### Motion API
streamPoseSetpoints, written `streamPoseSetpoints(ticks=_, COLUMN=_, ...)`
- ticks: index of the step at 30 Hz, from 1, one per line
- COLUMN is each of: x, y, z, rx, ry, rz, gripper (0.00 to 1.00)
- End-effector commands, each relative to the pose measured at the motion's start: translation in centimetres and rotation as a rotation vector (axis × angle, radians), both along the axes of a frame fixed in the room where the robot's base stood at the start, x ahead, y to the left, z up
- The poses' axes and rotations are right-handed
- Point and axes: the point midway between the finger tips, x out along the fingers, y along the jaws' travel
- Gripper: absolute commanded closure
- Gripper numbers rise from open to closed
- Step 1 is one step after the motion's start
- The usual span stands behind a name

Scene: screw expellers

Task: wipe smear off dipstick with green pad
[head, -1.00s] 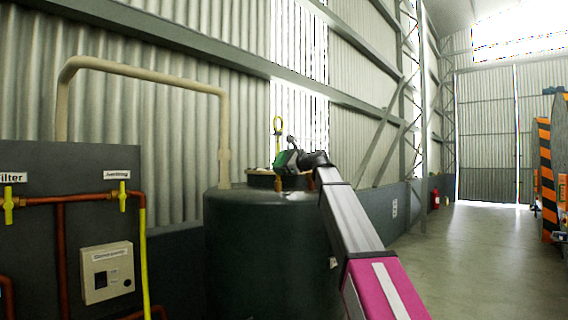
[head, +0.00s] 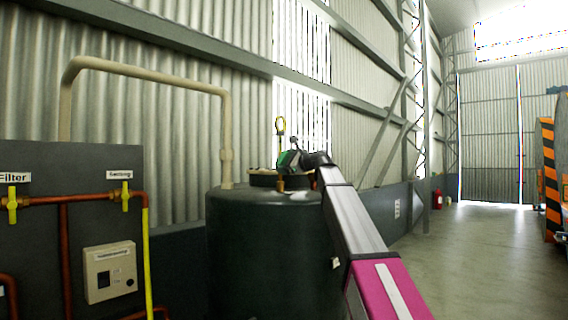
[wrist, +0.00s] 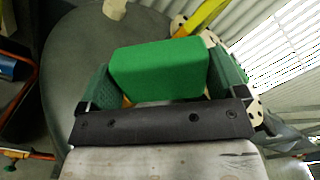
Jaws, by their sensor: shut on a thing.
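My gripper (head: 289,160) is over the top of the dark tank. In the wrist view its two green-lined fingers are shut on a green pad (wrist: 158,68), which sits between them. The dipstick (head: 280,125) stands upright, its yellow ring handle showing just above my gripper in the head view; its lower part is mostly hidden behind the gripper. In the wrist view a yellow length (wrist: 206,17) runs past the pad's far right corner; I cannot tell whether it touches the pad. No smear can be made out.
The large dark tank (head: 265,245) has a raised round opening on top, near my gripper. A beige pipe (head: 150,74) comes down onto its left side. A dark panel (head: 40,240) with copper pipes and yellow valves stands at left.

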Motion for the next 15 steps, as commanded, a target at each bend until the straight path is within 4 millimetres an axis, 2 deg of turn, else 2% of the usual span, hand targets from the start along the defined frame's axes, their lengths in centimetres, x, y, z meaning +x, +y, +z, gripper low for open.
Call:
streamPoseSetpoints(ticks=7, x=1.6, y=-1.3, z=0.0, rx=0.001, ry=0.000, rz=-0.001, gripper=0.29)
streamPoseSetpoints(ticks=15, x=1.9, y=-1.6, z=0.4, rx=0.000, ry=-0.002, rz=0.000, gripper=0.29)
